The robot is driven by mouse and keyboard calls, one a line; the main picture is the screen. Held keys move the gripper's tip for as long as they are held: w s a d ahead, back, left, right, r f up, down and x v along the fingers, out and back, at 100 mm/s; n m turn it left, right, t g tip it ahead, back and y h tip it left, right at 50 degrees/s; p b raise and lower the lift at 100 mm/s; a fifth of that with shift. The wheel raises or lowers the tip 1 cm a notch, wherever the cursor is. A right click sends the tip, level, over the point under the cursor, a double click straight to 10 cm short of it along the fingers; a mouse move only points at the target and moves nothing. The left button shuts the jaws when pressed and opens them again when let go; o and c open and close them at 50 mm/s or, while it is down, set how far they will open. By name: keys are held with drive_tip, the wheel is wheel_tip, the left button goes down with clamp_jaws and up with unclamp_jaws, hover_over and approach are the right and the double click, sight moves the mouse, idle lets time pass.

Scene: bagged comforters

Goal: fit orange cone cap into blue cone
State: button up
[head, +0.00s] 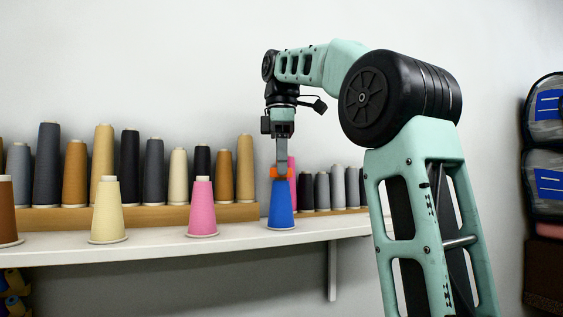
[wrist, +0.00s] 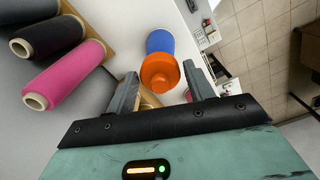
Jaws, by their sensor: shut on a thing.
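The blue cone (head: 281,209) stands upright near the front edge of the white shelf in the head view. The orange cone cap (head: 280,173) is right at its top, between my gripper's fingers. My gripper (head: 281,167) points down from above and is shut on the cap. In the wrist view the cap (wrist: 160,73) sits between the fingers (wrist: 161,80), with the blue cone (wrist: 160,41) just beyond it. The cap's lower edge appears to meet the cone's top; how deep it sits is hidden.
A pink cone (head: 202,208) and a cream cone (head: 107,212) stand to the left on the white shelf (head: 150,244). Another pink cone (head: 292,180) is close behind my gripper. Several thread cones line the wooden riser (head: 160,215) behind. Room is free in front of the shelf.

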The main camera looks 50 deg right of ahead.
drive_tip(key=shift+f+b, duration=0.4)
drive_tip(key=shift+f, duration=0.15)
drive_tip(key=o, duration=1.5)
drive_tip(key=shift+r+p, duration=2.5)
drive_tip(key=shift+p, duration=0.05)
drive_tip(key=shift+r, duration=1)
drive_tip(key=shift+f, duration=0.15)
